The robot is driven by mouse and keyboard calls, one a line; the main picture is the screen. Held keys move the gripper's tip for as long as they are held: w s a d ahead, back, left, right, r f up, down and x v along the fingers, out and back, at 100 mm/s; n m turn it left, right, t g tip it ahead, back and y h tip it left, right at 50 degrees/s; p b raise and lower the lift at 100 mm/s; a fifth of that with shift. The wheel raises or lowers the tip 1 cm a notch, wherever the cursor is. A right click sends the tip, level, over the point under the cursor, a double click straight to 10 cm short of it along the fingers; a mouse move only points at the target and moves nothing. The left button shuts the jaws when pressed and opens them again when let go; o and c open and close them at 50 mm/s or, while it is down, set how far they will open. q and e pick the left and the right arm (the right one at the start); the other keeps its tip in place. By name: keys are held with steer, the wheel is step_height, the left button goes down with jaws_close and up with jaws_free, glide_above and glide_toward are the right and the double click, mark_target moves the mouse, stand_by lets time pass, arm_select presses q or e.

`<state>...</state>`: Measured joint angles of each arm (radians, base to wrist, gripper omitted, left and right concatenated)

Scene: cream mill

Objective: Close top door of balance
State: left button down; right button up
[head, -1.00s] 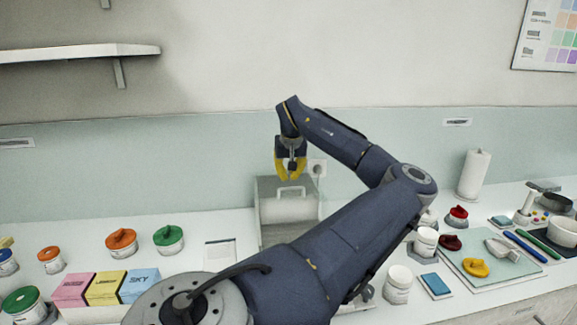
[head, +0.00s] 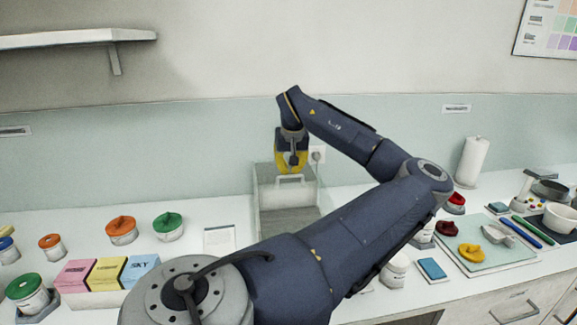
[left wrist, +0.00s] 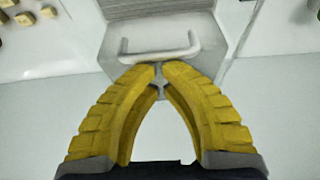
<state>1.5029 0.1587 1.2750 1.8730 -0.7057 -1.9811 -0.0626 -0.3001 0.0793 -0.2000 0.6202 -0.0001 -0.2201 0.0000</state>
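The balance (head: 291,222) is a grey and white box with clear sides on the counter by the wall. A pale panel with a white bar handle (head: 290,181) shows at its top; I cannot tell how far the top door is open. The handle also shows in the left wrist view (left wrist: 160,46). My left gripper (head: 291,168) points down just above the handle, and its yellow fingers hide part of the balance. In the left wrist view its fingertips (left wrist: 160,66) are together at the near side of the handle, not around it. My right gripper is not in view.
My left arm crosses the front of the counter and hides part of it. A paper roll (head: 471,161) and a green mat (head: 480,247) are at the right.

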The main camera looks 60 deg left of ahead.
arm_select(q)
steer(key=s+d, duration=0.2)
steer(key=d, duration=0.6)
steer(key=s+d, duration=0.3)
steer(key=d, duration=0.5)
steer(key=shift+d, duration=0.4)
steer(key=shift+s, duration=0.1)
steer(key=shift+a, duration=0.1)
